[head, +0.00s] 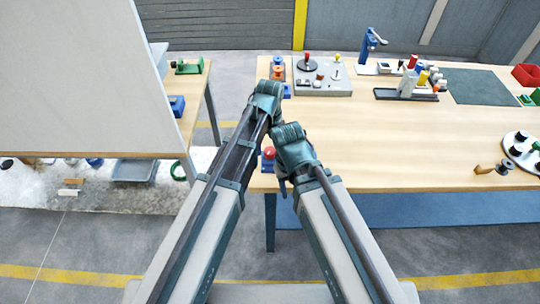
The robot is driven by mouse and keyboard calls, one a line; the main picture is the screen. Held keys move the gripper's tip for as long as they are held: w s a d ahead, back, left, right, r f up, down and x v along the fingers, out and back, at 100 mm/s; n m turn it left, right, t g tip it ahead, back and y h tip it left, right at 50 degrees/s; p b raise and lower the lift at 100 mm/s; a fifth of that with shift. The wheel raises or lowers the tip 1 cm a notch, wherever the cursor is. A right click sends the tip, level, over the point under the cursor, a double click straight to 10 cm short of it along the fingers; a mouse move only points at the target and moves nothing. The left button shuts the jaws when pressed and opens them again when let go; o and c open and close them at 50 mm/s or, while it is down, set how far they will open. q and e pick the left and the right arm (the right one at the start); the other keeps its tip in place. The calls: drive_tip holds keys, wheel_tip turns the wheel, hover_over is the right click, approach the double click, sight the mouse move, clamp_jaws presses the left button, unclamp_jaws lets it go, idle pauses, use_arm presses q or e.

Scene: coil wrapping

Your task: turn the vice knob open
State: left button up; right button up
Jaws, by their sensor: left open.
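A round red knob (269,152) on a blue body shows at the left edge of the table, in the gap between my two forearms. It may be the vice knob, but my arms hide most of the body. My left gripper (271,98) is open over the table's left edge, beyond the red knob; its fingers are mostly hidden by the wrist. My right gripper (283,186) is beside the red knob, at the table's front left corner. Its jaws are too hidden to read. I cannot tell whether either gripper touches anything.
The wooden table (420,150) has wide bare room in its middle. A grey panel with knobs (322,78), a blue hand press (372,42), a black tray of bottles (405,94) and a dark mat (478,86) stand at the back. A white board (110,80) rises at the left.

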use_arm(q)
drive_tip(key=shift+f+b, duration=0.45)
drive_tip(key=shift+f, duration=0.4)
clamp_jaws()
